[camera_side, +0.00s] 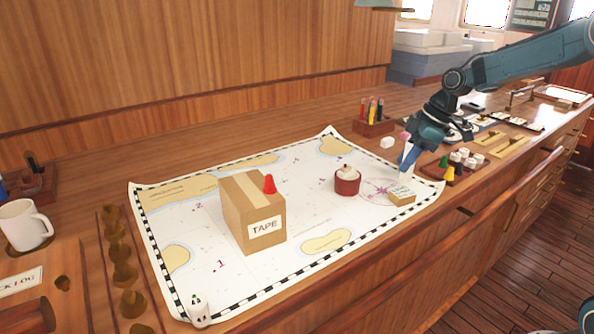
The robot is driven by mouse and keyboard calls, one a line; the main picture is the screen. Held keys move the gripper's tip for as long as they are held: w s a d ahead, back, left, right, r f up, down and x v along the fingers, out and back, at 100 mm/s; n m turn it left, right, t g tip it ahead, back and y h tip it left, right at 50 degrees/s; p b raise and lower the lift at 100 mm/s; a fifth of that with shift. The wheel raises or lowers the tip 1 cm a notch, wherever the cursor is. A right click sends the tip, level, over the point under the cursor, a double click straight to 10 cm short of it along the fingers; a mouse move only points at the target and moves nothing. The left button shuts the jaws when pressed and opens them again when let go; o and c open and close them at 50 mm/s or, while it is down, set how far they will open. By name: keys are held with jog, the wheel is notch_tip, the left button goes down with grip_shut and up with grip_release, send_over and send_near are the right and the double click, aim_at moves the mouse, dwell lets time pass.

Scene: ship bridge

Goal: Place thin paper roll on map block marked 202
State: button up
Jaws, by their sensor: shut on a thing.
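My gripper (406,170) points down over the right part of the chart, shut on a slim white thing (405,154) that looks like the thin paper roll. The roll stands roughly upright and is partly hidden by the fingers. A small tan block (402,199) with a pale label on top lies on the chart just below the gripper. Its marking is too small to read, so I cannot tell whether it says 202. Whether the roll's lower end touches the block is unclear.
A pencil holder (374,125) is behind; a tray of pieces (455,165) is right.

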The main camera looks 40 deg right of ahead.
aim_at(403, 179)
jog(key=shift+f, duration=1.75)
jog(key=shift+f, duration=0.1)
jog(key=o, duration=1)
jog(key=v, duration=1.2)
jog(key=shift+a, duration=0.1)
